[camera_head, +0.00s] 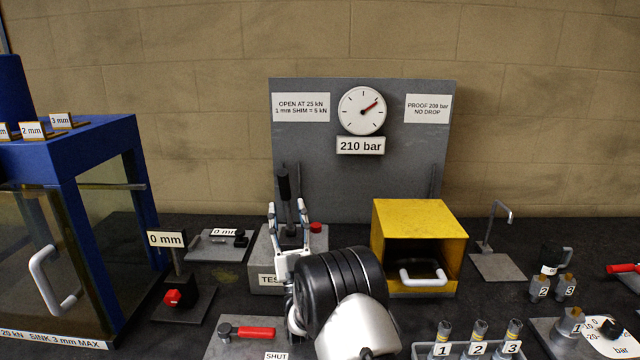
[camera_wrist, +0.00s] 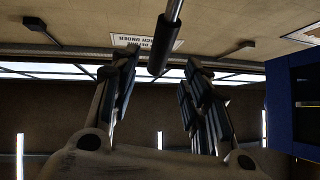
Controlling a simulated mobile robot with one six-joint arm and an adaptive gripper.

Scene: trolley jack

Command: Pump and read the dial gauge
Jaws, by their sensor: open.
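The round white dial gauge (camera_head: 362,110) is on the grey panel. Its red needle points to the upper right, and the plate below (camera_head: 361,146) reads "210 bar". A pump lever with a black grip (camera_head: 284,187) stands upright on the grey block marked "TES…" (camera_head: 266,280), its label partly hidden. My gripper (camera_head: 288,212) is open, with its fingers apart on either side of the lever in the picture. In the wrist view, the black grip (camera_wrist: 165,45) shows between the open fingertips (camera_wrist: 160,66), with no contact visible.
A yellow box (camera_head: 420,222) stands right of my arm. A blue press frame (camera_head: 75,150) stands left. Numbered fittings (camera_head: 479,334) crowd the front right.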

